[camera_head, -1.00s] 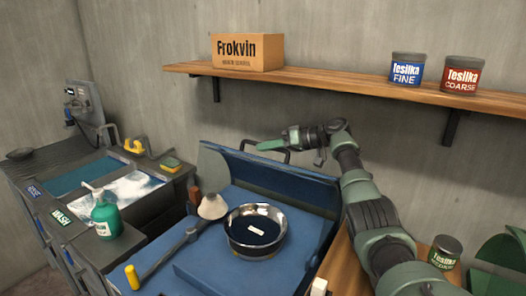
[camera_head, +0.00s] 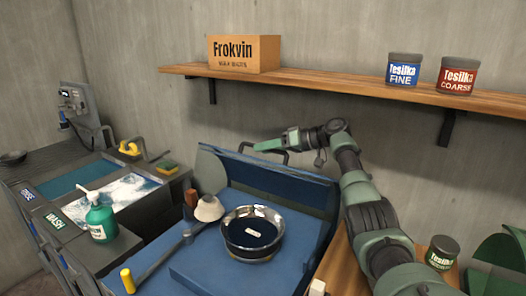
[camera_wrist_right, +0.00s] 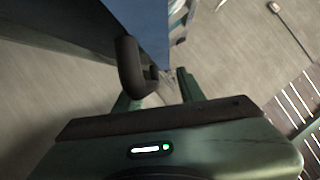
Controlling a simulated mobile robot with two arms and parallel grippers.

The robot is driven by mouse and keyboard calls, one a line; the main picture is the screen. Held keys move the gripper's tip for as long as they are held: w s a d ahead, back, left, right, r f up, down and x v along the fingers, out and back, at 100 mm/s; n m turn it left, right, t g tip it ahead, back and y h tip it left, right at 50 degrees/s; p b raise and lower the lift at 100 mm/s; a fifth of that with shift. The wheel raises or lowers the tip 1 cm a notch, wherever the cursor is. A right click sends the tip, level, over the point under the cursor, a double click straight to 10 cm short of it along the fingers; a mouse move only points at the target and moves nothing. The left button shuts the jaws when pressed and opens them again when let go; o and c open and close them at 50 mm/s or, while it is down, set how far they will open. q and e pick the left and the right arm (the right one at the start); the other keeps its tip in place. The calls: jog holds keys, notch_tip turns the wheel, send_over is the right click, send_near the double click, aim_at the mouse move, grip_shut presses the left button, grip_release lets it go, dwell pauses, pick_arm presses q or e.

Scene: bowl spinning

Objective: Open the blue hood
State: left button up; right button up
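The blue hood (camera_head: 280,185) stands raised at the back of the blue workstation, behind the bowl, close to the wall. Its dark handle (camera_head: 284,152) sticks up from its top edge. My right gripper (camera_head: 262,147) is at the handle, reaching in from the right. In the right wrist view the curved handle (camera_wrist_right: 131,68) lies near the space between my fingers (camera_wrist_right: 155,95), which are spread apart; whether they touch it is unclear. The blue hood panel (camera_wrist_right: 140,18) shows above. My left gripper is not in view.
A metal bowl (camera_head: 252,245) sits on the blue surface, with a long tool (camera_head: 160,260) to its left. A wooden shelf (camera_head: 330,88) with a box and cans runs above my arm. A green bottle (camera_head: 100,222) stands by the sink at left.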

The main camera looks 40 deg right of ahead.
jog(key=b+v, duration=0.1)
jog(key=v, duration=0.6)
jog(key=shift+b, duration=0.3)
jog(key=shift+f, duration=0.1)
